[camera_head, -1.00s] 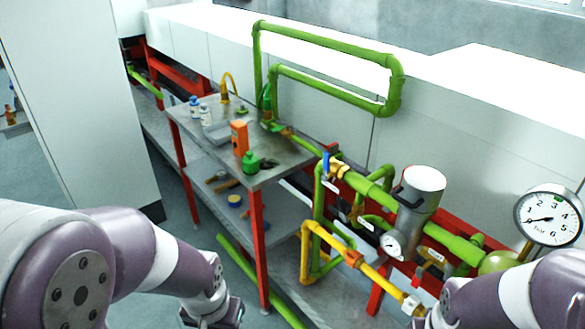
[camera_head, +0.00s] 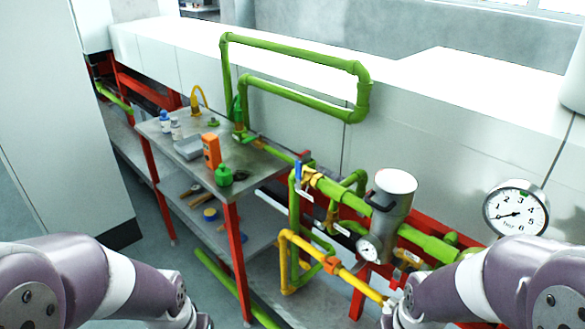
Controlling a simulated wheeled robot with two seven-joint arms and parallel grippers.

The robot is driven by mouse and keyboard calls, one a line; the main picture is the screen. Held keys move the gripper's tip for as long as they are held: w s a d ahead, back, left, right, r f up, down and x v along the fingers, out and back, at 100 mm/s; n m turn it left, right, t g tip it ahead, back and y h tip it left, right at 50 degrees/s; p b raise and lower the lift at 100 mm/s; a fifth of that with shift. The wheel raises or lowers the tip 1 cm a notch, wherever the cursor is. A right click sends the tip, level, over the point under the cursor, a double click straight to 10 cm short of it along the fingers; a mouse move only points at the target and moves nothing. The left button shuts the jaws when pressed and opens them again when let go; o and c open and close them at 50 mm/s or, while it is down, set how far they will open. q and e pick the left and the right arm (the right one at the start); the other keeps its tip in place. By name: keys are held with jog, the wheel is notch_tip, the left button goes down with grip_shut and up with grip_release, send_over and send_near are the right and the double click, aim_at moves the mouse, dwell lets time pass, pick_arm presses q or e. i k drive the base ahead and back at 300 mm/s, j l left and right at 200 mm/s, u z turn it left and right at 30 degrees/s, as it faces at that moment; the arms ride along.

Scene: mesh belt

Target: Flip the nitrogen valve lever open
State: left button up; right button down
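A blue lever (camera_head: 298,174) stands upright beside a brass valve body (camera_head: 312,179) on the green pipe (camera_head: 348,202), right of the metal bench. Small white tags (camera_head: 304,194) hang near the valves, but their writing is too small to read, so I cannot tell which valve is the nitrogen one. My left arm comes in at the lower left and my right arm at the lower right. Both run out of the bottom of the view, and their gripper fingers do not show. Both arms are apart from the blue lever in the picture.
A metal bench (camera_head: 262,168) holds a green bottle (camera_head: 223,176), an orange box (camera_head: 211,151) and a grey tray (camera_head: 188,148). A yellow pipe (camera_head: 307,245) runs low in front. A grey cylinder (camera_head: 393,205) and a round gauge (camera_head: 516,210) stand at the right.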

aim_at(297, 185)
jog(key=i+j+u, duration=0.1)
jog(key=i+j, duration=0.75)
jog(key=i, duration=0.15)
jog(key=u, duration=0.05)
